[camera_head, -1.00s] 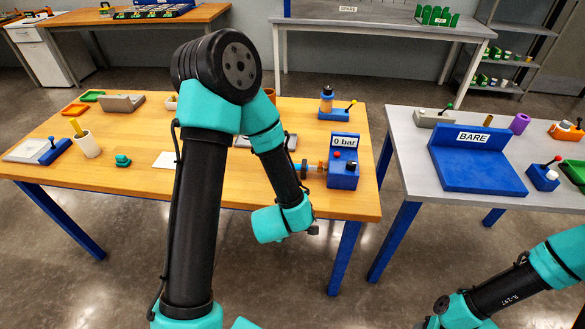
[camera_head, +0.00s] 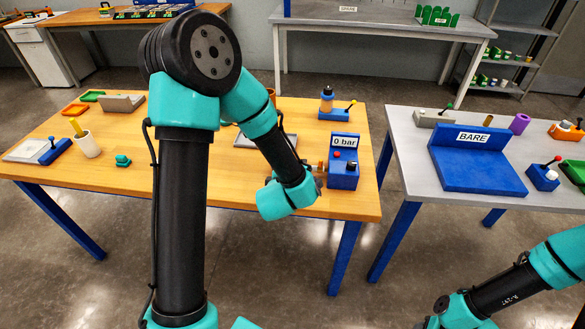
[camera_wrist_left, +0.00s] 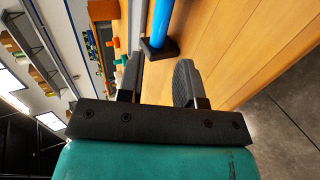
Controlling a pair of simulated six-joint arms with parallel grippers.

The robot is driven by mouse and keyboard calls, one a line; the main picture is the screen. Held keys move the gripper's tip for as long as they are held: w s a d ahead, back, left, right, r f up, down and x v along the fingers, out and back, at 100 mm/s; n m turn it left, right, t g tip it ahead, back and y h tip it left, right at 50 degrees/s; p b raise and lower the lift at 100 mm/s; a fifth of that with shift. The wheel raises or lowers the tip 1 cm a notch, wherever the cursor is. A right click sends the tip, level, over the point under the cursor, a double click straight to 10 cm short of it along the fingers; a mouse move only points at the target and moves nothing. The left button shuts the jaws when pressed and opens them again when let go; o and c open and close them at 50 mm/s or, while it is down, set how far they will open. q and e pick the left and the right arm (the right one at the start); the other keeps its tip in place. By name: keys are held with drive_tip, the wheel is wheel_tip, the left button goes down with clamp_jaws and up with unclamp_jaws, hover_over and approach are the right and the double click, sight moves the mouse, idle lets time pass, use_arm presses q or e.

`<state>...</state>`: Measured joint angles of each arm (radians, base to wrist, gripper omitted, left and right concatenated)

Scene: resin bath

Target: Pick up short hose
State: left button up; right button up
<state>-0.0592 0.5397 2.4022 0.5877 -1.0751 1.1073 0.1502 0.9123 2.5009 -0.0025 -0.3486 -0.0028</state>
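A blue hose (camera_wrist_left: 162,18) with a black end piece (camera_wrist_left: 158,48) lies over the wooden table in the left wrist view; I take it for the short hose. My left gripper (camera_wrist_left: 157,72) is open, with its two dark fingers apart. The hose's black end is just beyond and roughly between the fingertips, and nothing is clasped. In the head view my left arm covers the hose, and the left wrist is over the table's front edge, left of the blue pressure unit.
The blue unit marked "0 bar" (camera_head: 343,173) stands at the wooden table's right end, with an orange fitting (camera_head: 321,166) on its left side. A grey plate (camera_head: 252,140) lies behind my left forearm. A white cup (camera_head: 88,146) stands left. A grey table (camera_head: 415,165) is to the right.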

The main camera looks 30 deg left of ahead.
use_arm(q)
drive_tip(key=shift+x, duration=3.35)
drive_tip(key=shift+x, duration=2.6)
drive_tip(key=shift+f, duration=0.1)
drive_tip(key=shift+c, duration=0.3)
clamp_jaws()
